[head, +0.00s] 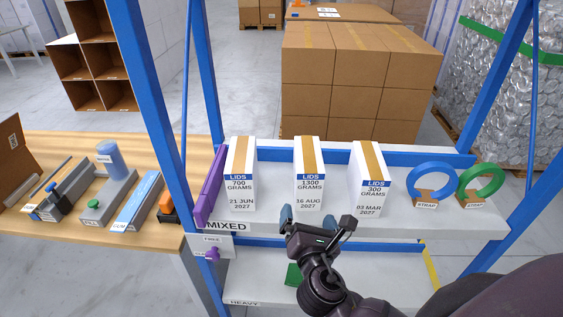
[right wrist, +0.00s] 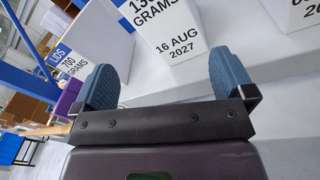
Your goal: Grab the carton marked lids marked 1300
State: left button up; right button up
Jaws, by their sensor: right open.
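The white carton marked LIDS 1300 GRAMS, 16 AUG 2027 (head: 309,184) stands upright in the middle of the upper shelf, with a brown tape strip on top. It also shows in the right wrist view (right wrist: 165,45), beyond the fingers. My right gripper (head: 317,222) is open and empty in front of the carton's lower part, apart from it as far as I can tell. Its blue finger pads (right wrist: 167,85) frame the carton's lower front. A LIDS 700 GRAMS carton (head: 240,183) stands to the left and a LIDS 300 GRAMS carton (head: 370,187) to the right. My left gripper is not in view.
The upper shelf (head: 440,221) is marked MIXED. A purple panel (head: 209,188) stands at its left end. A blue strap ring (head: 431,183) and a green one (head: 480,184) stand at the right. Blue rack posts (head: 147,90) flank the shelf. A lower shelf (head: 255,284) lies below.

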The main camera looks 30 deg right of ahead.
aim_at(307, 173)
jog(key=shift+w+d+r+n+h+p, duration=0.1)
jog(key=shift+w+d+n+h+p, duration=0.1)
jog(key=shift+w+d+n, duration=1)
jog(key=shift+w+d+r+n+h+p, duration=0.15)
jog(key=shift+w+d, duration=0.55)
jog(key=shift+w, duration=1.25)
jog(key=shift+w+d+f+n+h+p, duration=0.1)
jog(key=shift+w+d+n+h, duration=0.3)
jog(key=shift+w+d, duration=0.85)
jog(key=shift+w+a, duration=0.25)
jog(key=shift+a, duration=0.05)
jog(key=c, duration=1.8)
jog(key=shift+r, duration=0.2)
grip_shut()
jog(key=shift+w, duration=0.1)
